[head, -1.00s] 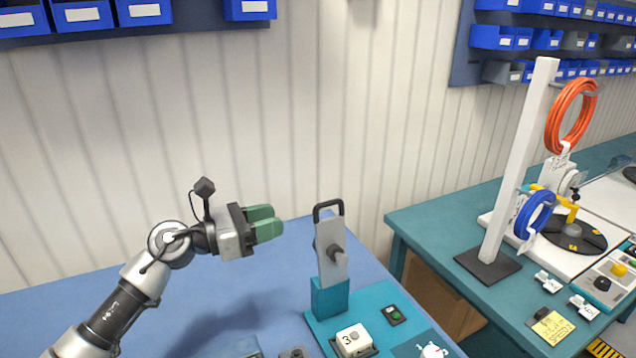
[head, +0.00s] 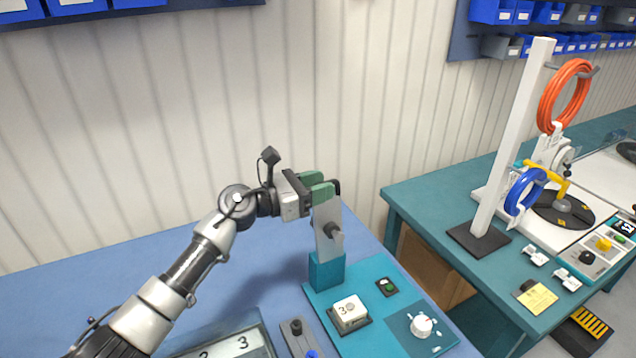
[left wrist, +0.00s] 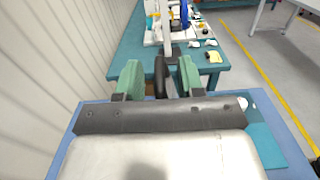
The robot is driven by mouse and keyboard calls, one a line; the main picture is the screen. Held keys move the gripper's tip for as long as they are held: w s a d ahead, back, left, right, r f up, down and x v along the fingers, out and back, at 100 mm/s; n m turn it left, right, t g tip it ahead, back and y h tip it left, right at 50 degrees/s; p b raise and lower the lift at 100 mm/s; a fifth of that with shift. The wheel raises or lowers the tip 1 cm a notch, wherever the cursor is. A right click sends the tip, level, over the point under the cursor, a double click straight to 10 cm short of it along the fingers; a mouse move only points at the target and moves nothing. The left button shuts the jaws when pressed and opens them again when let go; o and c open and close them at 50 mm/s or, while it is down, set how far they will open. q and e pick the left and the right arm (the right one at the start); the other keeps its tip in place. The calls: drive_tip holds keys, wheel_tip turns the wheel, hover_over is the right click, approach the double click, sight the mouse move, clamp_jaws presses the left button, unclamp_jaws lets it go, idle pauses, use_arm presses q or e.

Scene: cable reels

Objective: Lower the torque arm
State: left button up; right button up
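The torque arm (head: 325,222) is a light grey plate standing upright from a teal block (head: 326,270) on a teal base, with a dark knob on its side. Its black handle (head: 337,187) is at the top, mostly hidden behind my left gripper's green fingers. My left gripper (head: 320,184) is at handle height. In the left wrist view the black handle (left wrist: 160,76) stands between the two green fingers, with a gap on each side, so the gripper (left wrist: 160,80) is open around it. My right gripper is not in view.
A numbered tray (head: 262,338) lies at the front. A second teal table (head: 440,200) with a white post and cable reels stands right. Open blue bench lies left.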

use_arm(q)
drive_tip(key=shift+c, duration=0.3)
clamp_jaws()
drive_tip(key=shift+s+d+m, duration=0.2)
drive_tip(key=shift+s+m, duration=0.1)
drive_tip(key=shift+s, duration=0.15)
drive_tip(key=s+d+f+m, duration=0.1)
drive_tip(key=s+d+m, duration=0.3)
drive_tip(key=s, duration=0.6)
drive_tip(key=shift+f+m, duration=0.35)
drive_tip(key=shift+m, duration=0.85)
